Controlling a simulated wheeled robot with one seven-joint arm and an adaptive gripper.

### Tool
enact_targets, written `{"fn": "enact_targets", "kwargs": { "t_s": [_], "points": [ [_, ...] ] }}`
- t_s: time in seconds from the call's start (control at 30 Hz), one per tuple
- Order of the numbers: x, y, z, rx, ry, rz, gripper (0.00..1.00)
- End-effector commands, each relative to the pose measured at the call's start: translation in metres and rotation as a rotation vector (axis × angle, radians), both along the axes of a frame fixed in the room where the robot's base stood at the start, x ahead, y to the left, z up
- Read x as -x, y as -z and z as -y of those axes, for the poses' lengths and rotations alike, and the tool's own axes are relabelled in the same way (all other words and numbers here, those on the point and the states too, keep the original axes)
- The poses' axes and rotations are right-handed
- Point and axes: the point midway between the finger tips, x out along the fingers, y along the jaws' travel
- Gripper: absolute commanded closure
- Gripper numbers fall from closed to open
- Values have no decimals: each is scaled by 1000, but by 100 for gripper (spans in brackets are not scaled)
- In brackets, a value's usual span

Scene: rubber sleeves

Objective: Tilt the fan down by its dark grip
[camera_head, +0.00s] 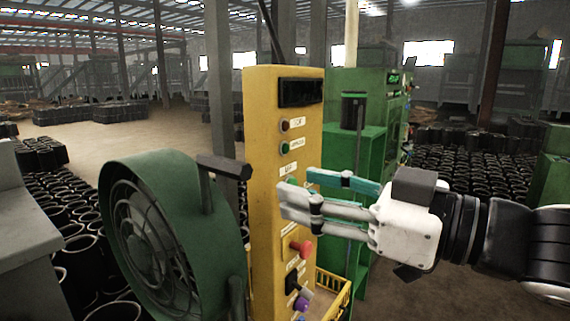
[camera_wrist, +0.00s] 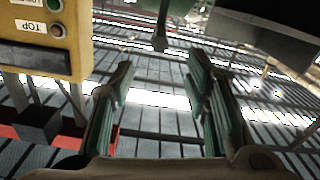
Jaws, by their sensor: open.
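The green round fan (camera_head: 170,235) with a wire guard stands at the lower left in the head view. Its dark grip (camera_head: 224,167) is a short dark bar on a thin stem at the fan's upper right edge. My gripper (camera_head: 296,192) is to the right of the grip and slightly lower, in front of the yellow panel, with a clear gap between them. Its fingers point left and stand apart, with nothing between them. In the wrist view the spread fingers (camera_wrist: 162,85) also show empty. Dark and green shapes at the top there may be fan parts; I cannot tell.
The yellow control panel (camera_head: 262,125) with buttons and a red knob (camera_head: 301,247) stands right behind my fingers. A green machine (camera_head: 345,140) is behind it. A grey surface (camera_head: 25,225) is at the left edge. Black rubber sleeves (camera_head: 490,165) cover the floor on both sides.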

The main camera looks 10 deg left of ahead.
Motion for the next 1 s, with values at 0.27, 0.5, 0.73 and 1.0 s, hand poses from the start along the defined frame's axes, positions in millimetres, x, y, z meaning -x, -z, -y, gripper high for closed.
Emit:
{"fn": "enact_targets", "kwargs": {
  "t_s": [0.27,0.5,0.73,1.0],
  "points": [
    [-16,1,-40,3,-2,-1,57],
    [-34,1,-83,3,0,-1,57],
    [-47,0,-113,3,2,0,57],
    [-51,0,-124,2,3,1,57]
  ]
}}
